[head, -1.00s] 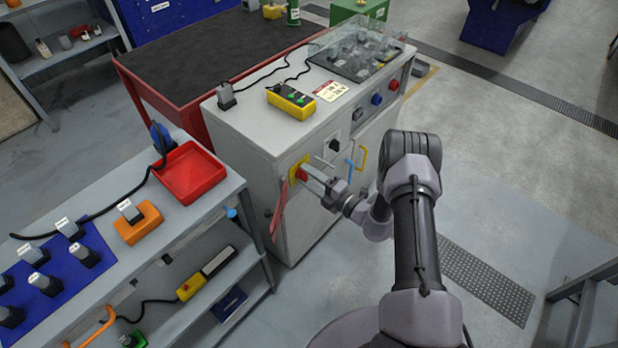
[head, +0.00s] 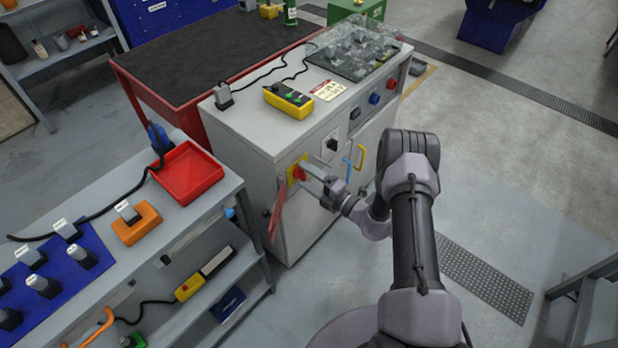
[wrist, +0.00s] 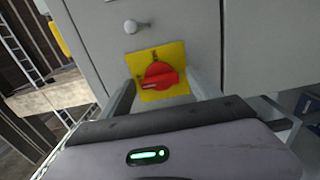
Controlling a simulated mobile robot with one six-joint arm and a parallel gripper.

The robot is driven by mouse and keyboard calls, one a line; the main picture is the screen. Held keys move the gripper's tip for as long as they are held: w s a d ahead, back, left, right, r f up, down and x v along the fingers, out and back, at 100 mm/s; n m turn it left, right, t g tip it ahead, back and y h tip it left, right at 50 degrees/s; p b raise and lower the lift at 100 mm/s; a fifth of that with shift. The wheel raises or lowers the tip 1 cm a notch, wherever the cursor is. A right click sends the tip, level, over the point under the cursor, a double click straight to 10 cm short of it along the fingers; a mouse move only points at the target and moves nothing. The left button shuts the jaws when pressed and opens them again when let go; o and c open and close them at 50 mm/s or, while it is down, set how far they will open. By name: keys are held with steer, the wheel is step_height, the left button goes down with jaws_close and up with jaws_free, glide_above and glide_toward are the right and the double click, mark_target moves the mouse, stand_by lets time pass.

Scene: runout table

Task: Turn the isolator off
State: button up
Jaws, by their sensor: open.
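The isolator is a red rotary handle (wrist: 160,76) on a square yellow plate (wrist: 174,55), mounted on the grey cabinet's front. In the wrist view the handle's grip bar lies nearly level, with a pale mark at its left end. The small print on the plate is too blurred to read. In the head view the handle (head: 300,173) shows just beyond the fingertips. My gripper (head: 311,174) is open in front of it, one finger to each side in the wrist view. I cannot tell whether either finger touches the handle.
A red tag (head: 277,213) hangs beside the isolator. A black switch (head: 333,145), a blue handle (head: 348,168) and a yellow handle (head: 361,156) are to its right on the cabinet. A shelf bench with a red tray (head: 186,172) stands left.

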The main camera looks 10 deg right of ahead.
steer(key=p+v, duration=0.4)
steer(key=v, duration=1.3)
steer(key=shift+s+d, duration=0.15)
steer(key=shift+r, duration=0.1)
steer(key=s+a+r+n+g+y, duration=0.1)
steer(key=a+r+n+g, duration=0.35)
steer(key=r+n, duration=0.35)
steer(key=s+a+r+n+g, duration=0.2)
steer(key=a+r+n+g, duration=0.25)
steer(key=r+n, duration=0.3)
steer(key=s+a+r+n+g+y, duration=0.1)
steer(key=a+r+n+g, duration=0.35)
steer(key=r+n, duration=0.3)
steer(key=s+r+n+t+h, duration=0.4)
steer(key=s+r+n+h, duration=0.6)
steer(key=s+r+n, duration=0.4)
steer(key=s+n, duration=0.1)
steer(key=n, duration=0.4)
steer(key=shift+s+a+n+t+h, duration=0.2)
steer(key=shift+a+n+t+h, duration=0.1)
steer(key=shift+t, duration=0.05)
